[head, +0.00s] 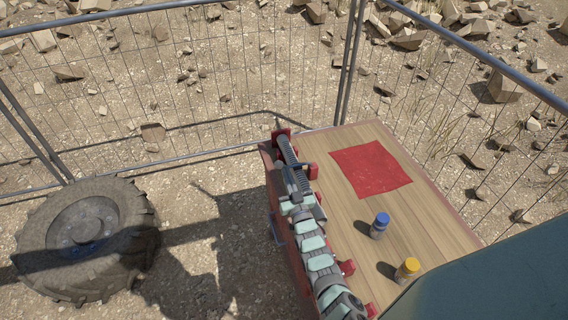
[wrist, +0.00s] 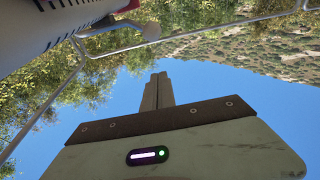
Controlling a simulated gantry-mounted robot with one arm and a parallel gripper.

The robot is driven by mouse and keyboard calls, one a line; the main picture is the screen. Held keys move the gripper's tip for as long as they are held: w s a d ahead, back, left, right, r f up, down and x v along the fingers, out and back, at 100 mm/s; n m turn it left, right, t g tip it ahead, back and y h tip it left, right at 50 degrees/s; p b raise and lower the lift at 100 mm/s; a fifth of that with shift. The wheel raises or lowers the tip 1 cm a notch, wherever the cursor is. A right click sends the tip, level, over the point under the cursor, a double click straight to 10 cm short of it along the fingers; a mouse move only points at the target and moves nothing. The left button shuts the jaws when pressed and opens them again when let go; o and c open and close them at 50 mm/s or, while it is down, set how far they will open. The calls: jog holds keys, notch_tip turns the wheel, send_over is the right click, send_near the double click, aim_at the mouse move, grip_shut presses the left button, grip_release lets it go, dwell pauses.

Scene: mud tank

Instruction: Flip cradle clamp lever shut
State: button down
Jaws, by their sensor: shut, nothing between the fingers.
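A red cradle (head: 283,225) runs along the left edge of a wooden table, with several red brackets on its sides. A long jointed assembly with pale teal segments and a dark ribbed end (head: 291,160) lies along it. A small blue handle-like part (head: 275,230) shows on the cradle's left side; I cannot tell whether it is the clamp lever, or its position. My gripper (wrist: 160,78) shows in the wrist view, its fingers together and empty against open sky, touching nothing.
The wooden table (head: 440,210) bears a red cloth (head: 370,169), a blue-capped bottle (head: 380,226) and a yellow-capped bottle (head: 407,270). A large tyre (head: 85,240) lies on the ground at left. Wire fencing (head: 140,85) closes off the back and right.

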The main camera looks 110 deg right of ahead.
jog(key=shift+v, duration=0.9)
